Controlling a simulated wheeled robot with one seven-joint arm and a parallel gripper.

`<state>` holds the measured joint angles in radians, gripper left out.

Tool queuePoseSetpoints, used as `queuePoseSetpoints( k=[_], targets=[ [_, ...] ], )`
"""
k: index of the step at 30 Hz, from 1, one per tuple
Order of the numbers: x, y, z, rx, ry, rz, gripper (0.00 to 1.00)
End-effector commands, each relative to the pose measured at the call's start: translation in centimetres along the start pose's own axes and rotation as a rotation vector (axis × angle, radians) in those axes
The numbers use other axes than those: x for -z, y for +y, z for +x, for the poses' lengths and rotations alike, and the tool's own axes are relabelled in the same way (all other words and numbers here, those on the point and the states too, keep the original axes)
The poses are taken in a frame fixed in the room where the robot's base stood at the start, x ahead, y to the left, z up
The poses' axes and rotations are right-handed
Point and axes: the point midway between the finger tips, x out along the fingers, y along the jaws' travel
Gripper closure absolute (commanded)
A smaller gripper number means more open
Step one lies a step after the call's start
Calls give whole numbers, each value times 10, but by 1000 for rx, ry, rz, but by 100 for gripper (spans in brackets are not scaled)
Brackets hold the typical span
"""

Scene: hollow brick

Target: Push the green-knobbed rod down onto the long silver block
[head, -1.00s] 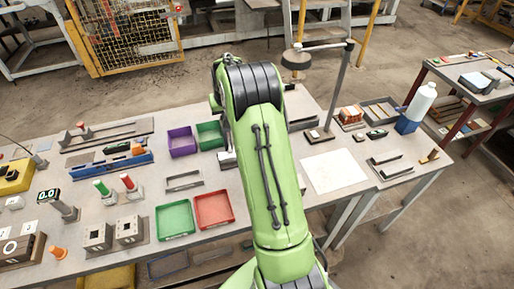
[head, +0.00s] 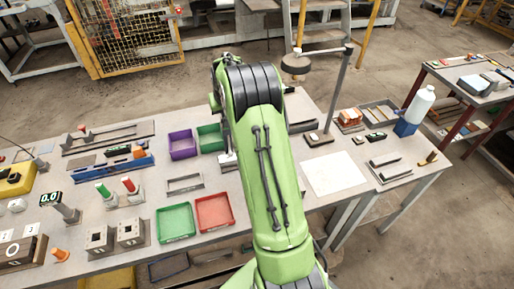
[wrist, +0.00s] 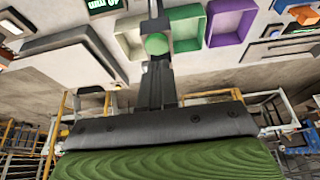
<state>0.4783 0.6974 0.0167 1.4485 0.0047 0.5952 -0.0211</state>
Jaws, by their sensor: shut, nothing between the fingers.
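In the wrist view, a round green knob (wrist: 156,44) lies straight ahead of my gripper (wrist: 156,66), at the tips. A thin dark rod shows beyond the knob. My fingers are shut with nothing between them. I cannot tell whether the tips touch the knob. In the head view my green arm hides the gripper and the knob. A silver metal piece (head: 228,161) shows just left of the arm; I cannot tell whether it is the long silver block.
Purple (head: 183,144) and green (head: 210,138) bins stand just left of my arm. A red tray (head: 213,210) and a green tray (head: 175,222) lie nearer. In the wrist view, a large grey block (wrist: 70,55) and a "40 mm" display (wrist: 103,4) are at left. White sheet (head: 334,173) lies right.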

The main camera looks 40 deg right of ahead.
Motion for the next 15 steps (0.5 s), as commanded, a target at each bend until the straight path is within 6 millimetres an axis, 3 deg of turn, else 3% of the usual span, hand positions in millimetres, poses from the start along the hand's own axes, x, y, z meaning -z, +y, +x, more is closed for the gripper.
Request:
queuePoseSetpoints(
  k=[15],
  targets=[
    [20,0,-48,0,0,0,100]
  ],
)
